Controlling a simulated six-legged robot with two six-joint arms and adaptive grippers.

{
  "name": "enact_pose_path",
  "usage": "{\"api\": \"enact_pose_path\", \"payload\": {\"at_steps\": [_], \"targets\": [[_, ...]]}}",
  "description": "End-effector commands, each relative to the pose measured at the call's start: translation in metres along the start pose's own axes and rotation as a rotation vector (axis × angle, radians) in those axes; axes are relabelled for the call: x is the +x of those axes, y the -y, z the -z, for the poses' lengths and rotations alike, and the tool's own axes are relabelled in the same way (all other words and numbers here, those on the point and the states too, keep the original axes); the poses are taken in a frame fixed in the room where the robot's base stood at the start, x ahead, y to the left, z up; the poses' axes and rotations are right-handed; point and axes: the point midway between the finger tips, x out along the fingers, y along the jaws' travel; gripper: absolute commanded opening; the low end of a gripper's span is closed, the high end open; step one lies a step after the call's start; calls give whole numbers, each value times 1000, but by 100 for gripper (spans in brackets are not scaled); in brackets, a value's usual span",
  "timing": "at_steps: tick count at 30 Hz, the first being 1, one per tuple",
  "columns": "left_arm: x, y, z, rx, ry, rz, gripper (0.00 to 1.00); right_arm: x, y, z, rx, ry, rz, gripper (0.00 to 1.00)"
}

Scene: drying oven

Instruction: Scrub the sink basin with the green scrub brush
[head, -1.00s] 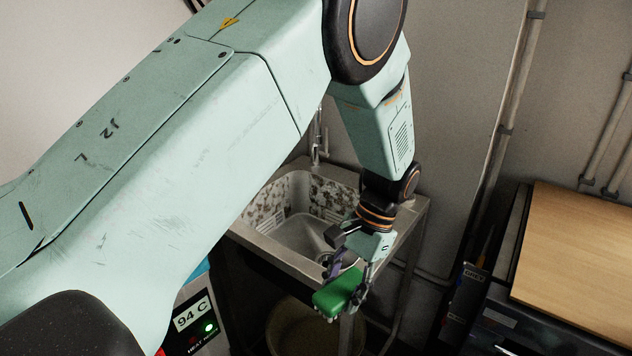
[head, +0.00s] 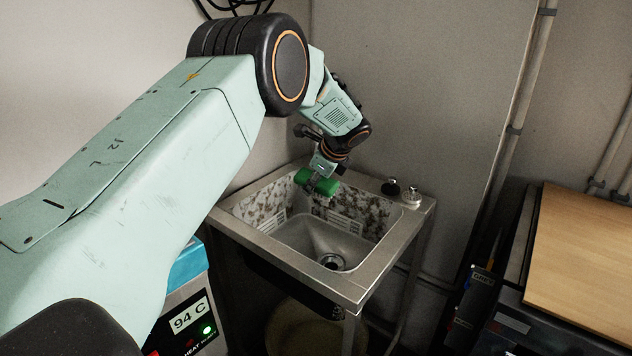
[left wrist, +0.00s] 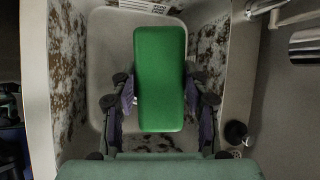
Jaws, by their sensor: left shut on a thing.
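The steel sink basin (head: 330,238) has dark grime patches on its inner walls and a round drain at the bottom. My left gripper (head: 322,176) is over the back of the sink, shut on the green scrub brush (head: 318,183). In the left wrist view, the brush's green back (left wrist: 160,78) lies between the two fingers, with the basin (left wrist: 112,50) behind it. The bristles are hidden there. Whether the brush touches the basin wall cannot be told. Grime shows along the basin walls on both sides of the brush. My right gripper is not in view.
A black knob (head: 391,188) and a pale fitting (head: 412,195) stand on the sink's back right rim. A faucet (left wrist: 275,10) shows in the left wrist view. An oven unit reading 94 C (head: 188,316) is at the left front, and a wooden top (head: 585,255) at the right.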

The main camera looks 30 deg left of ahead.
Motion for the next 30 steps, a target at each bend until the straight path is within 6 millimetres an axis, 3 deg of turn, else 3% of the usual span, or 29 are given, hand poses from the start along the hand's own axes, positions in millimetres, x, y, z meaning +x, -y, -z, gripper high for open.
{"api": "enact_pose_path", "payload": {"at_steps": [13, 30], "targets": [[-2, 1, 0, -4, 4, -4, 21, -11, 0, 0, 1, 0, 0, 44], [33, -10, 20, -6, 4, -4, 21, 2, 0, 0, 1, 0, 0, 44]]}}
